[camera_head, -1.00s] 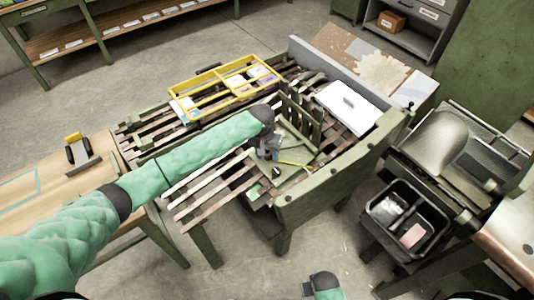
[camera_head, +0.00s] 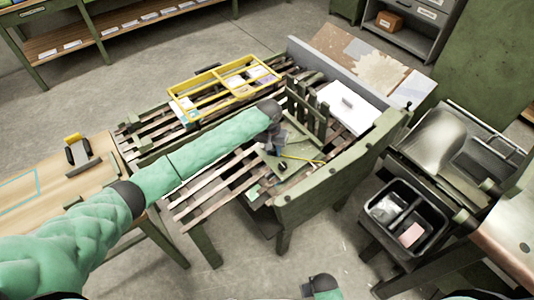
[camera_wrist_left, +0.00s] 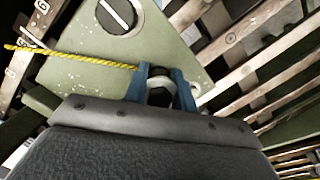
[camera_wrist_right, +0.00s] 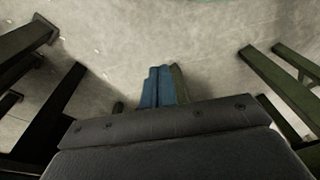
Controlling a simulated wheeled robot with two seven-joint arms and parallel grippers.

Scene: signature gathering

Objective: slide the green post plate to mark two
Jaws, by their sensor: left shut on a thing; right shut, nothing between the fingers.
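The green post plate (camera_head: 297,151) lies on the slatted bench, with upright green slatted posts (camera_head: 307,103) along its far side. My left gripper (camera_head: 275,151) comes down over the plate. In the left wrist view, the plate (camera_wrist_left: 90,70) carries a round dark knob (camera_wrist_left: 117,14) with a white bar. There the blue fingers of my left gripper (camera_wrist_left: 161,80) are shut around a small dark and grey peg at the plate. A yellow cord (camera_wrist_left: 70,58) runs to the fingers. Small lettered tags show on the slats; I cannot read them surely. My right gripper (camera_wrist_right: 160,85) is shut and empty above the floor.
A yellow divided tray (camera_head: 178,93) and a white box (camera_head: 348,106) sit on the bench. A green side board (camera_head: 335,185) borders its near right side. A black two-part bin (camera_head: 378,190) stands to the right. A wooden table (camera_head: 60,205) stands left.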

